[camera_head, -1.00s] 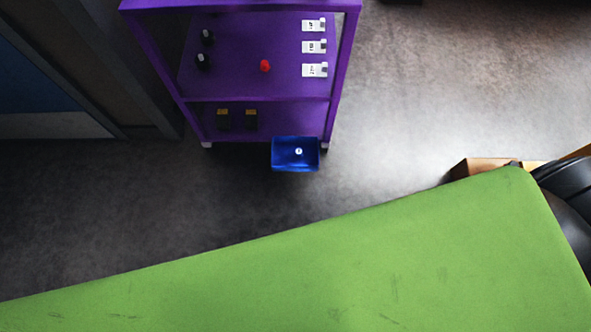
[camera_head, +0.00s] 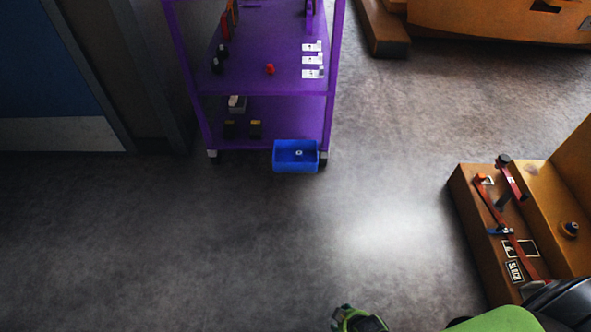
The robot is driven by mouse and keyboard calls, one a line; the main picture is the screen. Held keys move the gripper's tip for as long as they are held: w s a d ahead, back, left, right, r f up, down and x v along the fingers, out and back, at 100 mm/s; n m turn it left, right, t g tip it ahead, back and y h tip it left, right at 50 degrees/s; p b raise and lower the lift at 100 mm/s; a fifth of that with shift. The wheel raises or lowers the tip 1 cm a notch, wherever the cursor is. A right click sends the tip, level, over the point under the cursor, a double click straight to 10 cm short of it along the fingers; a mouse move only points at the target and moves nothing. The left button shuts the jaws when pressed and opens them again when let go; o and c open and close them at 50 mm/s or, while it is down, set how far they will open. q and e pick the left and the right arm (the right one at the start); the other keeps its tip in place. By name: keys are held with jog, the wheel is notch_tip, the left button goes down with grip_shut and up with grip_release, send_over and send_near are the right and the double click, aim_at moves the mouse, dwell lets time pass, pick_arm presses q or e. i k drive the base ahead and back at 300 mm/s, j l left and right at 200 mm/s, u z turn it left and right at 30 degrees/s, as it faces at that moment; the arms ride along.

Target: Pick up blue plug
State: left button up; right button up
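I cannot make out a blue plug for certain. A blue bin (camera_head: 283,166) stands on the floor at the foot of the purple cart, with a small pale round piece (camera_head: 299,153) inside it. A small blue part (camera_head: 497,231) shows on the orange casting at the right, by a red bar; its shape is too small to tell. Neither gripper can be recognised. A black and green part at the bottom edge and green and black parts at the lower right look like mine, with no fingers visible.
The purple cart (camera_head: 266,89) holds black knobs (camera_head: 217,66), a red piece (camera_head: 270,69) and white labelled blocks (camera_head: 312,60). The orange casting (camera_head: 478,240) stands at right; another orange body (camera_head: 480,22) lies at the back. The grey floor between is clear.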

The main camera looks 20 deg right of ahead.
aim_at(571, 228)
jog(key=z, duration=2.5)
